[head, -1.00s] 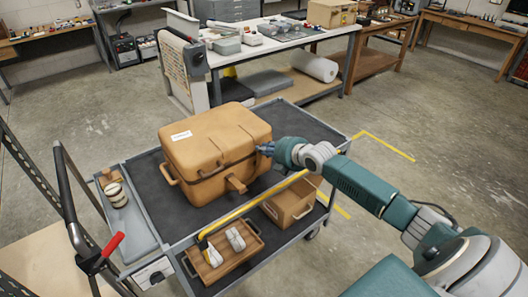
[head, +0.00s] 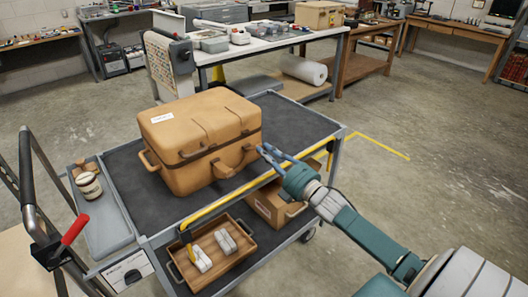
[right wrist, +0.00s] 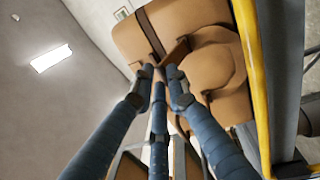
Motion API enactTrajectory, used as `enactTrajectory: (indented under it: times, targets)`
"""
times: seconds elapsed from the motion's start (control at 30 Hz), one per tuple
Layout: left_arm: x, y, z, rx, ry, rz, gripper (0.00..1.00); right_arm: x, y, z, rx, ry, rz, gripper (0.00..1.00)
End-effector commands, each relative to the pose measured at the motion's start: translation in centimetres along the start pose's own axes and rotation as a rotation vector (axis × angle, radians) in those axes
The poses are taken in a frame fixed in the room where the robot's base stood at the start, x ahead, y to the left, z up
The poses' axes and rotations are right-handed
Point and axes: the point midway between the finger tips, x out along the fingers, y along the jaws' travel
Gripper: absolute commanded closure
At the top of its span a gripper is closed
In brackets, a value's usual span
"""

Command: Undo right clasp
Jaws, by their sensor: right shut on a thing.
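The tan case (head: 190,118) stands upright on the cart's dark top, its lid down, with a dark band around its seam. A handle (head: 224,168) is on its front side. My right gripper (head: 262,151) is at the case's right end; its blue fingers come in from the lower right. In the right wrist view the fingers (right wrist: 160,76) close together on a small brown tab, the right clasp (right wrist: 175,53), beside the curved handle (right wrist: 213,68). The fingertips partly hide the clasp. My left gripper is not in view.
The cart (head: 300,118) has a yellow rail (head: 232,198) along its near edge, close to my right arm. The cart top right of the case is bare.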

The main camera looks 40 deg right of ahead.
Motion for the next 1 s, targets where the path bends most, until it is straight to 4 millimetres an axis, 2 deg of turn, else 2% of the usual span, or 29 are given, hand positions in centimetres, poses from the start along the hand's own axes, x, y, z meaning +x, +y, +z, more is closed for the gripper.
enactTrajectory:
  times: [0.03,0.4,0.7,1.0]
  targets:
    - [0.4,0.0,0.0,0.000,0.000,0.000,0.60,-0.4,-1.4,0.1,0.001,-0.005,-0.015,1.00]
    - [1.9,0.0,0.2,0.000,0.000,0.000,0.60,-1.0,-4.3,0.1,0.000,-0.007,-0.021,1.00]
    - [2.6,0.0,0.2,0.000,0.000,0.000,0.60,-1.1,-5.6,-0.1,0.001,-0.004,-0.023,1.00]
    - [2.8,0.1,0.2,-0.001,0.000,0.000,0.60,-1.2,-6.1,-0.1,0.000,-0.004,-0.027,1.00]
